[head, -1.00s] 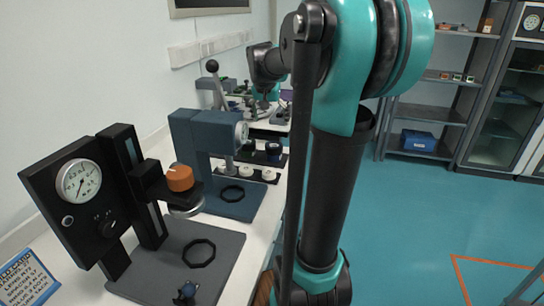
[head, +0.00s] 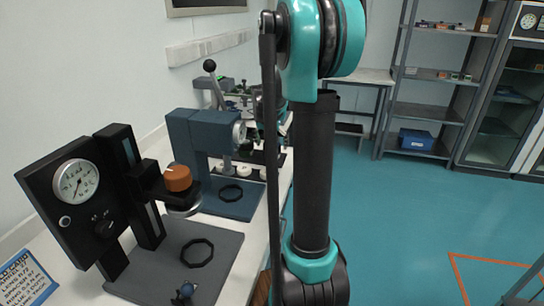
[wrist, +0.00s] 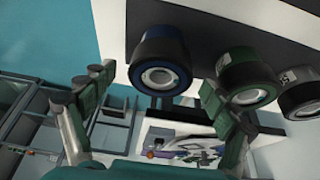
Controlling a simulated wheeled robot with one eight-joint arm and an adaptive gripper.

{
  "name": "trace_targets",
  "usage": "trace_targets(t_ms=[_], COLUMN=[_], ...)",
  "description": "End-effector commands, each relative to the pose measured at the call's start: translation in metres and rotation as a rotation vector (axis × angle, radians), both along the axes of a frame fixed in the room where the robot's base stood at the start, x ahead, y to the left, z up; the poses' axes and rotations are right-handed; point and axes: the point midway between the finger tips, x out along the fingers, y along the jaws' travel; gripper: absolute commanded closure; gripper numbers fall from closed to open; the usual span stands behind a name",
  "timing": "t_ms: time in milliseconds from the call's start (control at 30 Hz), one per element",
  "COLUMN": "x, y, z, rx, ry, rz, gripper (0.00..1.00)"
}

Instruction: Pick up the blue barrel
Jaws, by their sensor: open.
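The blue barrel (wrist: 160,58) is a dark cylinder with a blue ring and a pale round end, at the upper middle of the wrist view. My gripper (wrist: 156,84) is open and empty, with one finger at the left and one at the right. The barrel appears between the fingertips in the picture; I cannot tell how far beyond them it is. The right finger appears close to a green-ringed barrel (wrist: 245,78). In the head view my arm hides the blue barrel and most of my gripper.
Another dark barrel (wrist: 302,98) is at the right edge of the wrist view. On the bench (head: 150,152) stand a black gauge press (head: 75,185) and a blue-grey press (head: 200,150). Shelves (head: 425,115) stand at the back.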

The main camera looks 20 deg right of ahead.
Motion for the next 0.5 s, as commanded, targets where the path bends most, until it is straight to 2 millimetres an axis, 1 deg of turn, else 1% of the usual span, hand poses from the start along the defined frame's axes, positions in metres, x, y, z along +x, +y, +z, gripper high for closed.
trace_targets(t_ms=[33, 133, 367, 500], x=[0.0020, 0.0033, 0.0033, 0.0033], y=[-0.0013, -0.0022, -0.0022, -0.0022], z=[-0.0047, -0.0097, -0.0104, -0.0102], rx=[0.000, 0.000, 0.000, 0.000], ry=[0.000, 0.000, 0.000, 0.000], rz=[0.000, 0.000, 0.000, 0.000], gripper=[0.13, 0.13, 0.13, 0.31])
